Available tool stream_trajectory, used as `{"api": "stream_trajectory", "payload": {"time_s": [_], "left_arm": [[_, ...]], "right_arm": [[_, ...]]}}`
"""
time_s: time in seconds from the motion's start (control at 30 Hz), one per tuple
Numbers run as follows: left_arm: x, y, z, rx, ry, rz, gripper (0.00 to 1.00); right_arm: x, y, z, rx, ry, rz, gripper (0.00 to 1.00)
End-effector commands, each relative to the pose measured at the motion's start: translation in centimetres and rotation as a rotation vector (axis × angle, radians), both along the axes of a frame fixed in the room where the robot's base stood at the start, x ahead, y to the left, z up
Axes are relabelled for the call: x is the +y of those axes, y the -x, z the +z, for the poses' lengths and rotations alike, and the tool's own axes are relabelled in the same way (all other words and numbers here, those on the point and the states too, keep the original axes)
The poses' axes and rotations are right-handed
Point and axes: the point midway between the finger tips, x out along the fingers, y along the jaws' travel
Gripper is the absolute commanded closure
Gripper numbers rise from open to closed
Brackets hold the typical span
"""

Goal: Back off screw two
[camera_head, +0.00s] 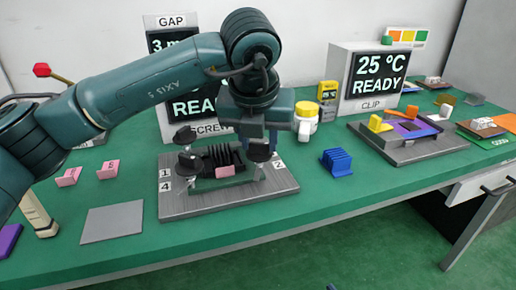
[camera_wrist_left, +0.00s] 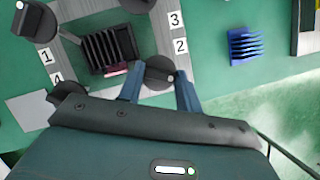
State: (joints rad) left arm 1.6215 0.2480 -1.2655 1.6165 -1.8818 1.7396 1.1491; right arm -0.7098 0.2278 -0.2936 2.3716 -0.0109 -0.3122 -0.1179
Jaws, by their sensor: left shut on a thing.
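A grey plate (camera_head: 190,207) on the green bench carries dark round screw knobs at its corners, labelled 1 to 4. Screw two's knob (camera_head: 260,152) is at the right, by label 2 (camera_head: 279,164). It also shows in the left wrist view (camera_wrist_left: 159,74). My left gripper (camera_wrist_left: 160,78) points down over it, with its two blue fingers on either side of the knob, shut on it. A black finned block (camera_head: 219,158) with a pink piece (camera_head: 225,171) sits in the middle of the plate. My right gripper is not in view.
A blue finned block (camera_head: 337,162) lies on the bench to the right. A second fixture (camera_head: 405,150) with yellow and purple parts stands farther right. Two pink pieces and a flat grey square (camera_head: 112,222) lie at left. Display boxes (camera_head: 368,80) stand behind.

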Motion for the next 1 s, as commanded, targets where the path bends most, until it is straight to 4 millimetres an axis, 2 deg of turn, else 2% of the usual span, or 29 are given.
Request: {"api": "stream_trajectory", "payload": {"time_s": [0.03, 0.5, 1.0], "left_arm": [[-0.1, -0.02, -0.26, -0.002, -0.001, 0.046, 0.88], [-0.35, -0.03, -0.11, -0.001, -0.001, 0.493, 0.88], [-0.58, -0.19, 0.19, -0.001, 0.0, 0.955, 0.88]], "right_arm": [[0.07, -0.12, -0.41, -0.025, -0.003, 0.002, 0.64], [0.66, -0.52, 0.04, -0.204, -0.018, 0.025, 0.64], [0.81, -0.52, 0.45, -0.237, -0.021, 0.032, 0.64]]}}
